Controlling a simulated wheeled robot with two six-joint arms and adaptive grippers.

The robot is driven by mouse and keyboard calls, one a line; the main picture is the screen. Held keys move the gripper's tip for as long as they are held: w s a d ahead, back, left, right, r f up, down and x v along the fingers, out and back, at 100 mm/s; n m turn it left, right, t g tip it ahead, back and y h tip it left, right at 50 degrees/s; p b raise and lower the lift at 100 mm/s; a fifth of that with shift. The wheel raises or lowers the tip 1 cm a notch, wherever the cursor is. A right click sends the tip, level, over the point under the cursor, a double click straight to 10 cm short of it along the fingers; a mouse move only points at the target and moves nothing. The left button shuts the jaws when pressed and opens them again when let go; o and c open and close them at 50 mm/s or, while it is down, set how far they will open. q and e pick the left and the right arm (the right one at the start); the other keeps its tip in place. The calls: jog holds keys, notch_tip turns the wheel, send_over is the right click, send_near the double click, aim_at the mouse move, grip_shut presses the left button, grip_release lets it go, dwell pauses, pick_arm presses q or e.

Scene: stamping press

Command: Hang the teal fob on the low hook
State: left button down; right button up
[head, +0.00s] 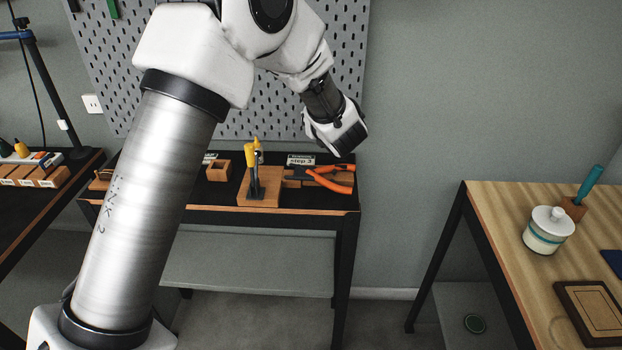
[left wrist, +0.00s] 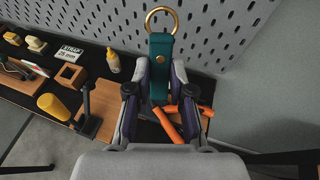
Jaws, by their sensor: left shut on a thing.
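The teal fob (left wrist: 160,62) is a leather strap with a brass stud and a brass ring (left wrist: 161,20) at its far end. In the left wrist view my left gripper (left wrist: 160,92) is shut on the strap, with the ring pointing away beyond the fingertips, toward the grey pegboard (left wrist: 215,22). In the head view my left arm reaches across the pegboard (head: 345,45), and the left gripper (head: 338,128) is in front of the board's lower right part. The fob is hidden there. I cannot make out the low hook in either view. My right gripper is not in view.
Below the gripper, a dark bench (head: 318,200) holds a lever tool on a wooden block (head: 262,195) and orange-handled pliers (head: 335,180). A green item (head: 112,8) hangs high on the pegboard. A wooden table (head: 490,205) with a white jar (head: 548,230) stands right.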

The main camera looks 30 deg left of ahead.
pick_arm(q)
notch_tip(320, 180, up, 10)
jog(key=w+m+t+h+b, duration=0.1)
jog(key=w+m+t+b, duration=0.1)
jog(key=t, duration=0.4)
jog(key=shift+w+a+m, duration=0.2)
jog(key=shift+a+m, duration=0.05)
jog(key=shift+m, duration=0.45)
jog(key=shift+b, duration=0.3)
jog(key=w+a+f+b, duration=0.2)
jog(key=w+f+b, duration=0.2)
jog(key=b, duration=0.2)
jog(key=shift+w+a, duration=0.25)
jog(key=shift+a, duration=0.15)
jog(key=shift+f, duration=0.1)
